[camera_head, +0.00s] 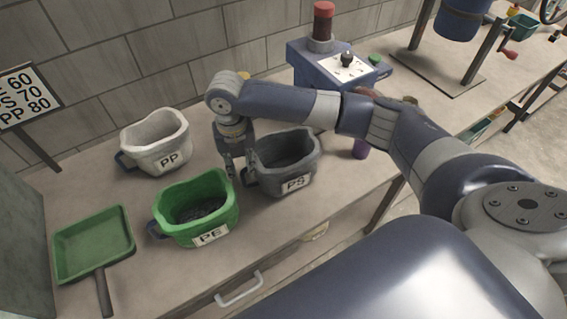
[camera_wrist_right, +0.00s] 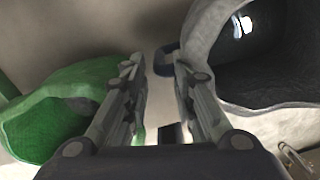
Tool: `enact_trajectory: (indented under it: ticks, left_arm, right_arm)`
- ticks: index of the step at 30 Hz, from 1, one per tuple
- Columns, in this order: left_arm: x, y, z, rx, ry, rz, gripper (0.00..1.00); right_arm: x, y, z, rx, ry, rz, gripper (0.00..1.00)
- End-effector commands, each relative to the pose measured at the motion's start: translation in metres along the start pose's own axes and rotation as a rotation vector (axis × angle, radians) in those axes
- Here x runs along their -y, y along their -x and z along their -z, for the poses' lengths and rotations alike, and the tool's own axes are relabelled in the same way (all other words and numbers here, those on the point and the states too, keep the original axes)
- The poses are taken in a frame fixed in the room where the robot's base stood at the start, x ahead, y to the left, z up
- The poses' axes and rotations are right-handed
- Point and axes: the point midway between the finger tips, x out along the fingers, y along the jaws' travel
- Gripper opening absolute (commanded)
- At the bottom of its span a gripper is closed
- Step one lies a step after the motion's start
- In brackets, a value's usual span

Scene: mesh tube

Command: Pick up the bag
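Three soft, bag-like bins stand on the bench: a white one marked PP (camera_head: 158,140), a green one marked PE (camera_head: 220,182) and a dark grey one marked PS (camera_head: 297,182). I cannot tell which one is the task's bag. My right gripper (camera_head: 241,175) points down between the green and grey bins, open. In the right wrist view my right gripper (camera_wrist_right: 159,62) has a gap between its fingers. The grey bin's dark blue handle (camera_wrist_right: 164,55) shows at the gap; contact cannot be told. The green bin (camera_wrist_right: 50,125) is left. My left gripper is not in view.
The bench (camera_head: 140,220) carries a green dustpan (camera_head: 95,245) at left and a blue machine (camera_head: 320,68) at back. A sign (camera_head: 22,95) stands at the far left. A drawer handle (camera_head: 240,290) sticks out in front. A purple object (camera_head: 360,149) is partly hidden by my arm.

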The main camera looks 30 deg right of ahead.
Motion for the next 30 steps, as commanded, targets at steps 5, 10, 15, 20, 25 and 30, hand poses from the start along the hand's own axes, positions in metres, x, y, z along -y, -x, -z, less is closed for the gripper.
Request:
enact_trajectory:
  ticks: [5,10,15,20,25,30]
  left_arm:
    - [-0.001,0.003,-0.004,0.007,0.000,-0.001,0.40]
    - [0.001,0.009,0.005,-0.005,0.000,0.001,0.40]
    - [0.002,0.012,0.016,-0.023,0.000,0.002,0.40]
    - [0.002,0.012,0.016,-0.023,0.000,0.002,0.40]
    - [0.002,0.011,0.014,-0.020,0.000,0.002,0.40]
    - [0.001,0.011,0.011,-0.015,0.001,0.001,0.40]
  right_arm:
    - [0.000,-0.013,0.000,-0.001,0.000,0.001,0.25]
    - [0.001,-0.038,0.001,-0.002,0.000,0.002,0.25]
    - [0.000,-0.058,0.000,0.001,0.001,0.000,0.25]
    - [0.000,-0.061,0.000,0.002,0.002,0.000,0.25]
    - [0.000,-0.061,0.000,0.002,0.001,0.000,0.11]
    - [0.000,-0.061,0.000,0.002,0.001,0.000,0.00]
